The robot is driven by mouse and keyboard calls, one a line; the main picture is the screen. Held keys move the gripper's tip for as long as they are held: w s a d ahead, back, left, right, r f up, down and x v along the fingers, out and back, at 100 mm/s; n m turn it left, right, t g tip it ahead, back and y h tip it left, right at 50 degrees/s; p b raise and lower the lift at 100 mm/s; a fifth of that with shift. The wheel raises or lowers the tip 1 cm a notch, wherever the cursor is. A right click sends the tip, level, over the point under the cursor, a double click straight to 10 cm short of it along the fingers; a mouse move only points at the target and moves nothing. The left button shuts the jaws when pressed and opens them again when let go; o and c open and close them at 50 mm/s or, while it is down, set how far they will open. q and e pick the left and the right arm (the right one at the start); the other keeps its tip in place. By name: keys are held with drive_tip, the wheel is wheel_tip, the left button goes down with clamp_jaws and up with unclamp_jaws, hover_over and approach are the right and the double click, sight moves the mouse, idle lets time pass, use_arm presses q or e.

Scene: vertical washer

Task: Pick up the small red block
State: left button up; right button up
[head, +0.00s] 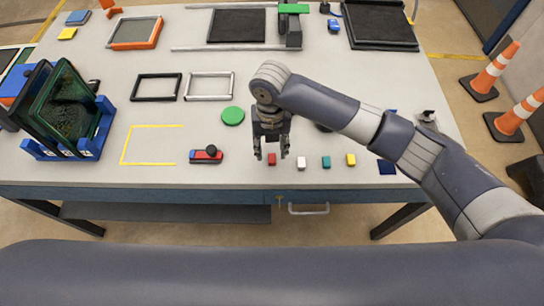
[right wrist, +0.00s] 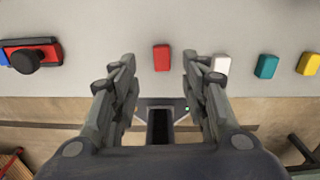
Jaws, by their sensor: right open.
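The small red block (head: 272,159) lies near the table's front edge, leftmost in a row of small blocks. In the right wrist view the red block (right wrist: 161,58) shows ahead of the fingers, between their lines and apart from both. My right gripper (head: 272,156) is open and empty, with its fingers pointing to the front edge, one on each side of the block in the head view. It also shows in the right wrist view (right wrist: 158,62). Its exact height above the table is hard to tell. My left gripper is not in view.
White (head: 301,163), teal (head: 326,162) and yellow (head: 351,159) blocks lie to the right. A red and blue device with a black knob (head: 207,155) sits to the left. A green disc (head: 233,116) lies behind. A drawer handle (head: 309,210) is below the table's front edge.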

sight(272, 159)
drive_tip(key=f, duration=0.2)
drive_tip(key=f+p, duration=0.1)
drive_tip(key=shift+s+d+f+p, duration=0.2)
drive_tip(key=shift+f+p, duration=0.1)
drive_tip(key=shift+f, duration=0.6)
drive_tip(key=c, duration=0.8)
